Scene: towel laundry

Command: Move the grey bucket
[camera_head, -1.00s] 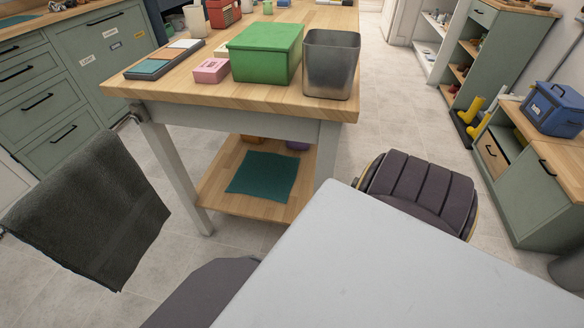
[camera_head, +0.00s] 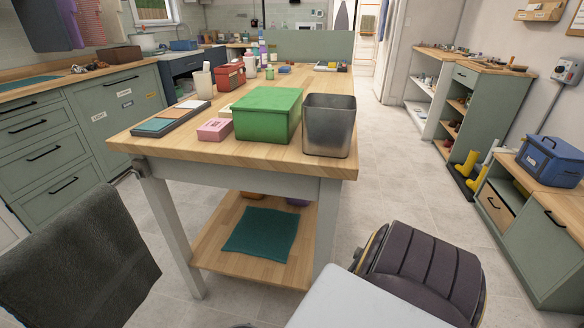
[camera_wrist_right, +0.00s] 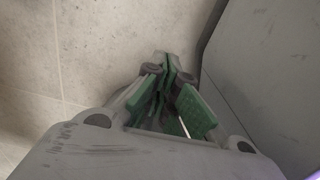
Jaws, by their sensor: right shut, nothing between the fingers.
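The grey bucket (camera_head: 329,124) is a dark, square, metal-like bin that stands upright at the near right corner of the wooden table (camera_head: 250,150). It is just right of a green box (camera_head: 267,114), with a narrow gap between them. My right gripper (camera_wrist_right: 170,72) shows in the right wrist view with its green-padded fingers closed and empty over pale floor tiles, away from the bucket. It does not show in the head view. My left gripper is not in view.
A dark towel (camera_head: 78,262) hangs at the lower left. A pink box (camera_head: 214,129) and a dark tray (camera_head: 170,119) lie left of the green box. A teal cloth (camera_head: 262,232) lies on the lower shelf. Open floor (camera_head: 390,150) runs right of the table. A blue cooler (camera_head: 550,160) sits on the right cabinet.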

